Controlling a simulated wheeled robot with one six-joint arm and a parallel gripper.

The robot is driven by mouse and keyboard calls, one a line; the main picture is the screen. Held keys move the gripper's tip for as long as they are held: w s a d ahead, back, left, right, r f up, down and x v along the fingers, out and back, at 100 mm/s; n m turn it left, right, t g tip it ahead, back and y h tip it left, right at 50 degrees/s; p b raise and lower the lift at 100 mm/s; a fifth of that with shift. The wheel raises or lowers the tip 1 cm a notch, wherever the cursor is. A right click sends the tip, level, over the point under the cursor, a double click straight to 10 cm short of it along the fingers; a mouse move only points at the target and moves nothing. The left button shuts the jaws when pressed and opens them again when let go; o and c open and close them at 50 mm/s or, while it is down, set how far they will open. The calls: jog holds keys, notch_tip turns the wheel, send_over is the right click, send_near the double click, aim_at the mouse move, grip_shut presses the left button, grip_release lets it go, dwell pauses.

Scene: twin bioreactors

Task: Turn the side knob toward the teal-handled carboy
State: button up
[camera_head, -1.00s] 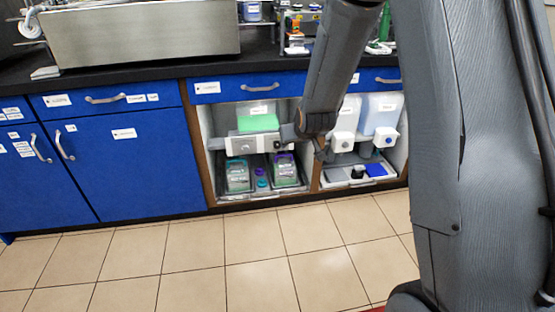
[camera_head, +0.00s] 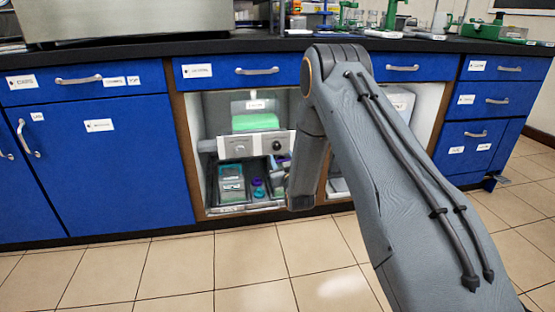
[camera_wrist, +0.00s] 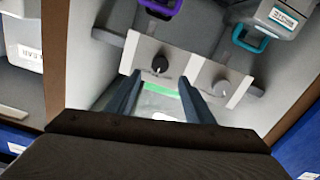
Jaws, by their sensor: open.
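A pale panel (camera_head: 257,145) in the open cabinet bay carries a grey round knob (camera_head: 240,149) and a dark knob (camera_head: 277,146). In the wrist view the panel (camera_wrist: 150,48) shows the dark knob (camera_wrist: 160,65) with a light pointer mark, and the grey knob (camera_wrist: 221,88) to its right. A teal-handled carboy (camera_wrist: 272,18) is at the top right there, and a purple handle (camera_wrist: 160,5) at the top left. My gripper (camera_wrist: 160,84) is open, its two fingers on either side of the dark knob in the picture. I cannot tell whether they touch it. The head view hides my gripper behind my arm.
A green block (camera_head: 255,121) sits above the panel. The carboys stand in a tray (camera_head: 245,209) below it. Wooden cabinet sides (camera_head: 190,150) bound the bay closely. Blue drawers (camera_head: 241,70) and the black counter (camera_head: 260,43) are above. The tiled floor (camera_head: 180,270) in front is clear.

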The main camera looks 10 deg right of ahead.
aim_at(277, 148)
jog(key=shift+w+f+b, duration=0.2)
jog(key=shift+w+b, duration=1.55)
jog(key=shift+w, duration=2.3)
jog(key=c, duration=1)
jog(key=shift+c, duration=0.2)
jog(key=shift+s+n+p, duration=0.1)
jog(key=shift+n+p, duration=0.2)
jog(key=shift+n, duration=0.1)
jog(key=n+p, duration=0.2)
jog(key=n, duration=0.1)
jog(key=shift+n, duration=0.4)
jog(key=shift+n+p, duration=1.15)
jog(key=shift+n, duration=1.05)
